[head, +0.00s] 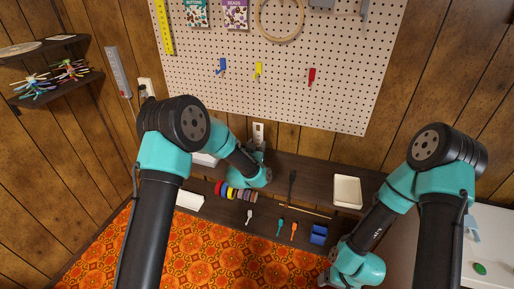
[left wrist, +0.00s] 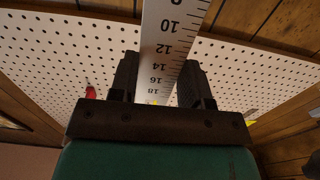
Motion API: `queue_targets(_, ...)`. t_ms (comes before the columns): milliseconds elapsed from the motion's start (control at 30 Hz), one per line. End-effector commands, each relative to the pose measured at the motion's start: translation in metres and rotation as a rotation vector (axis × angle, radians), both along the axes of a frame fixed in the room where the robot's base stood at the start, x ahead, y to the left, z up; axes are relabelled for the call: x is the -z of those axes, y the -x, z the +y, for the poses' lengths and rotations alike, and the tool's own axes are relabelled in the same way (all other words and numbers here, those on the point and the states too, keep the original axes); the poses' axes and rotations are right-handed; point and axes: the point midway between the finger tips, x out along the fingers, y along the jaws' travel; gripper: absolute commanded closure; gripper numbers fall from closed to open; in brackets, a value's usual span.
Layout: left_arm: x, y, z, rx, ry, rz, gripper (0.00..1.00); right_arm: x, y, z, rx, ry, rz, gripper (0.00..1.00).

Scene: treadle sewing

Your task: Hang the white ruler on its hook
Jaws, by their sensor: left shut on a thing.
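The white ruler (left wrist: 168,45) is held between the two dark fingers of my left gripper (left wrist: 157,85); its black numbers face the left wrist camera. In the head view a short white piece, seemingly the ruler (head: 258,132), stands up at my left gripper (head: 257,148), below the pegboard's lower edge. The pegboard (head: 280,105) carries a blue hook (head: 222,66), a yellow hook (head: 258,70) and a red hook (head: 312,77). The ruler is apart from these in the head view. Which hook belongs to it cannot be told. My right gripper's fingers do not show.
A yellow ruler (head: 164,25), an embroidery hoop (head: 279,18) and packets hang higher on the board. The dark shelf below holds thread spools (head: 236,191), a cream tray (head: 347,191), a blue box (head: 319,233) and small tools. The board's lower middle is clear.

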Motion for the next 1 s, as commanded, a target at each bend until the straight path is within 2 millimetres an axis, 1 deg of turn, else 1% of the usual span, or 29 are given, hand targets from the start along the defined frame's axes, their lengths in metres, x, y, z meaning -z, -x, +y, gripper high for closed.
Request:
queue_targets(267, -0.032, 0.0, 0.0, 0.0, 0.001, -0.004, 0.79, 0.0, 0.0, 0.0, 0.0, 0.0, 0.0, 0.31)
queue_targets(300, -0.034, 0.003, 0.0, 0.001, 0.001, -0.002, 0.79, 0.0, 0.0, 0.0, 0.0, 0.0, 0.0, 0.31)
queue_targets(467, -0.035, 0.033, -0.003, 0.003, 0.0, 0.0, 0.79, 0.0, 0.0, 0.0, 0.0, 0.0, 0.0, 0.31)
queue_targets(800, -0.042, 0.117, -0.01, 0.003, 0.0, 0.0, 0.79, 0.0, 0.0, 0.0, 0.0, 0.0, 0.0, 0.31)
queue_targets(900, -0.045, 0.135, -0.011, 0.002, 0.0, -0.001, 0.79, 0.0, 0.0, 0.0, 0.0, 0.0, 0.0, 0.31)
queue_targets(1000, -0.046, 0.148, -0.012, 0.001, 0.0, -0.001, 0.79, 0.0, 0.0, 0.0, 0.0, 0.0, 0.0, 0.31)
